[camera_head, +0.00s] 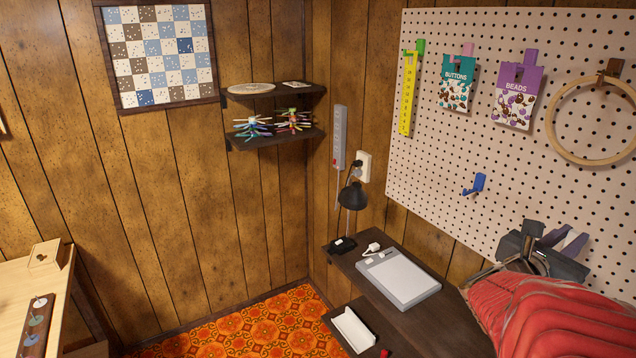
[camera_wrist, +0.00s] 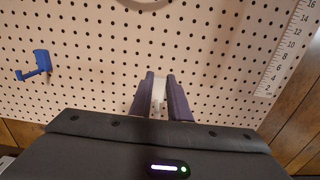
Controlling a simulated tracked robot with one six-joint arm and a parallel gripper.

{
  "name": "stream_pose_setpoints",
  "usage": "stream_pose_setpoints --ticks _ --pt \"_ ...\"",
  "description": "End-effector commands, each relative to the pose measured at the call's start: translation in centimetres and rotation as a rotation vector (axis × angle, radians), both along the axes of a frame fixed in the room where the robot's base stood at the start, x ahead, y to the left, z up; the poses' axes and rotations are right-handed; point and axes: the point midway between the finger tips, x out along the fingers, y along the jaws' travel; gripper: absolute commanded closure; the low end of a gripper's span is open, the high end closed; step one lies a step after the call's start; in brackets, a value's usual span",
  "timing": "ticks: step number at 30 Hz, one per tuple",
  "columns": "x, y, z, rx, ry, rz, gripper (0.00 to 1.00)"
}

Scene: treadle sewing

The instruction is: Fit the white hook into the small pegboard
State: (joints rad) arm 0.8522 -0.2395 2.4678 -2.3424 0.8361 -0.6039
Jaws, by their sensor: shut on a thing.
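The pegboard (camera_head: 500,180) is pale with rows of dark holes and hangs on the right wall. It fills most of the wrist view (camera_wrist: 110,50). My gripper (camera_wrist: 158,82) is shut on the white hook (camera_wrist: 158,90), which sits between its two dark purple fingers. In the head view, my gripper (camera_head: 562,238) is at the lower right, in front of the lower part of the board. The fingers hide much of the hook. I cannot tell whether the hook touches the board.
A blue hook (camera_head: 478,184) is on the board, left of my gripper. A wooden hoop (camera_head: 556,140), bead packet (camera_head: 517,97), button packet (camera_head: 456,88) and yellow ruler (camera_head: 407,95) hang there. A white ruler (camera_wrist: 289,52) is at the right. Below stand a lamp (camera_head: 353,196) and grey-white device (camera_head: 399,277).

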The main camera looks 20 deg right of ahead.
Motion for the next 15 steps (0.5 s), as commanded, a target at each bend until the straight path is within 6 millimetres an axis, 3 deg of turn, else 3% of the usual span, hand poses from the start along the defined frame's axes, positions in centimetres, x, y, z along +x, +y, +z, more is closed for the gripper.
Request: stream_pose_setpoints --ticks 15 --pt "0.5 -3.5 0.0 0.001 0.0 0.0 1.0"
